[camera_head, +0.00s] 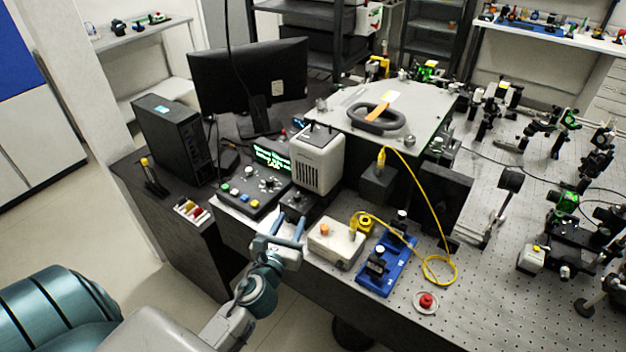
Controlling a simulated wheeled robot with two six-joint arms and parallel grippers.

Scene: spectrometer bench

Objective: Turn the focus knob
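My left gripper (290,220) reaches in from the lower left over the front edge of the bench. Its two blue-grey fingers are apart, with nothing visible between them. Just beyond the fingertips is a small dark unit with a knob (297,198), below a white and grey instrument (318,160). I cannot tell whether the fingers touch it. To the left is a dark control box (240,203) with several knobs and buttons. To the right is a beige box (345,247) with an orange knob (324,230). No label shows which one is the focus knob. My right gripper is out of view.
A blue mount plate (375,281), a looping yellow cable (424,205) and a red button (426,301) lie to the right on the perforated bench (395,305). A monitor (248,82) and black computer tower (172,140) stand behind left. Optical mounts crowd the right.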

